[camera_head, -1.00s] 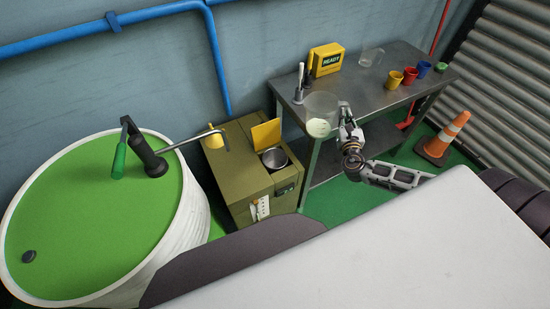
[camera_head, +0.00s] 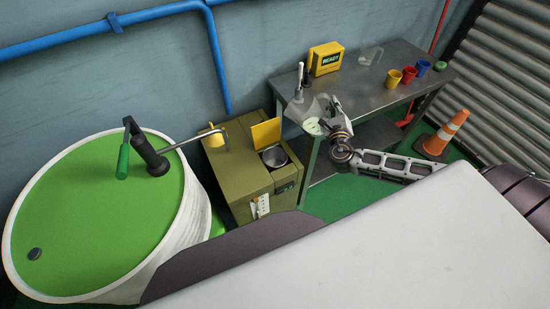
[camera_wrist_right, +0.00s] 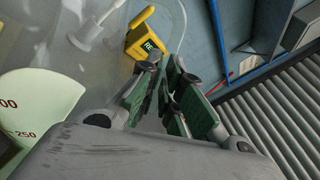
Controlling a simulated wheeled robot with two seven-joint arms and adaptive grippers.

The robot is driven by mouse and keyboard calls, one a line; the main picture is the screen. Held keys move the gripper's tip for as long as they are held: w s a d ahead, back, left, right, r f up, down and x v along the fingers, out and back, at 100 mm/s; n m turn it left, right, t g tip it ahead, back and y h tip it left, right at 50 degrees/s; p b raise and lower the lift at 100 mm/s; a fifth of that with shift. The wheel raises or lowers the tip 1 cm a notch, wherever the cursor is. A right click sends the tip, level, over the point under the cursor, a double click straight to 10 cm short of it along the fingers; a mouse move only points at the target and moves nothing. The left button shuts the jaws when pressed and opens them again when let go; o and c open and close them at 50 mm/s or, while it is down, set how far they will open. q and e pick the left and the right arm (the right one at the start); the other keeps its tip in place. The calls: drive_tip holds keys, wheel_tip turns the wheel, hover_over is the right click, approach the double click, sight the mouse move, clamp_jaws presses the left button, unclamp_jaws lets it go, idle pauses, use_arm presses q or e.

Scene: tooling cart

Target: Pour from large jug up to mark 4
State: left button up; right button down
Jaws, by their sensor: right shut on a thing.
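My right gripper (camera_head: 333,105) is shut on the large jug (camera_head: 301,108), a clear vessel with pale liquid low in it. The jug is held tilted in front of the bench's left end, right of the olive box (camera_head: 235,178). In the right wrist view, the jug (camera_wrist_right: 55,45) fills the left side, with a pale patch and the printed number 250; my gripper's green-padded fingers (camera_wrist_right: 160,90) are beside it. The box has a round metal opening (camera_head: 273,157) under a raised yellow flap (camera_head: 266,133). A white label strip (camera_head: 260,206) on its front is too small to read. My left gripper is out of view.
The metal bench (camera_head: 360,95) holds a yellow READY box (camera_head: 326,58), a smaller clear jug (camera_head: 370,55), a white-handled tool (camera_head: 299,80) and yellow, red and blue cups. A white drum (camera_head: 95,210) with a pump stands left. An orange cone (camera_head: 443,135) stands right.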

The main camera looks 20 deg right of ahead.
sight(321, 96)
drive_tip(key=shift+w+a+r+n, duration=0.2)
drive_tip(key=shift+a+r+n, duration=0.25)
drive_tip(key=shift+r+n, duration=0.2)
drive_tip(key=shift+w+a+r+n, duration=0.15)
drive_tip(key=shift+a+r+n, duration=0.2)
drive_tip(key=shift+n, duration=0.3)
drive_tip(key=shift+w+a+r+n, duration=0.1)
drive_tip(key=shift+a+r+n, duration=0.1)
drive_tip(key=shift+n, duration=0.1)
drive_tip(key=shift+w+a+r+n, duration=0.2)
drive_tip(key=shift+a+n, duration=0.15)
drive_tip(key=shift+n, duration=0.15)
drive_tip(key=shift+w+a+r+n, duration=0.1)
drive_tip(key=shift+a+r+n, duration=0.05)
drive_tip(key=shift+a+n, duration=0.3)
drive_tip(key=shift+w+a+r+n+b, duration=0.1)
drive_tip(key=shift+w+a+n+b, duration=0.1)
drive_tip(key=shift+n+b, duration=0.2)
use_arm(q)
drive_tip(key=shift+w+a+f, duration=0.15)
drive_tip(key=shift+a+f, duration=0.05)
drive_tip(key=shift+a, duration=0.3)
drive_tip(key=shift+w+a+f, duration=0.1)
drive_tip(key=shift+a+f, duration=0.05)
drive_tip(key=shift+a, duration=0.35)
use_arm(e)
drive_tip(key=shift+a, duration=0.1)
